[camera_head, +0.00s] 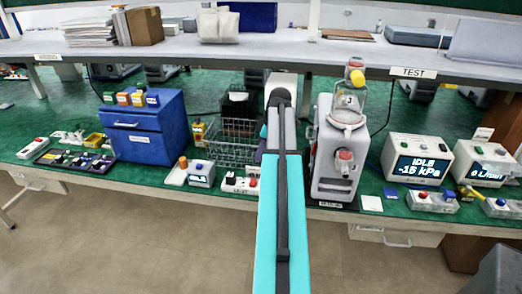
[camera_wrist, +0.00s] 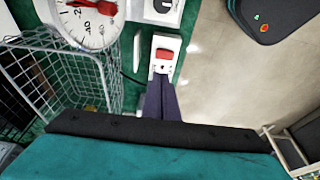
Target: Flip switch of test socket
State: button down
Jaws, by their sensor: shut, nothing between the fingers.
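The test socket appears to be the white box with a red rocker switch (camera_wrist: 165,54) in the wrist view, near the bench's front edge. I cannot tell whether the tips touch the box. In the head view my arm hides the fingertips.
A wire basket (camera_wrist: 62,62) stands left of the fingers, with a round dial gauge (camera_wrist: 88,22) beyond it. In the head view a blue drawer cabinet (camera_head: 148,128) stands left, and a grey pump unit (camera_head: 335,165) stands right of my arm. The floor in front is clear.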

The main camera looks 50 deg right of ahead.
jog(key=p, duration=0.2)
send_over(253, 180)
jog(key=f, duration=0.6)
jog(key=shift+s+d+f, duration=0.25)
jog(key=shift+s+f, duration=0.1)
jog(key=shift+f, duration=0.05)
jog(key=shift+d+f+p, duration=0.1)
jog(key=shift+f+p, duration=0.45)
jog(key=shift+f, duration=1.4)
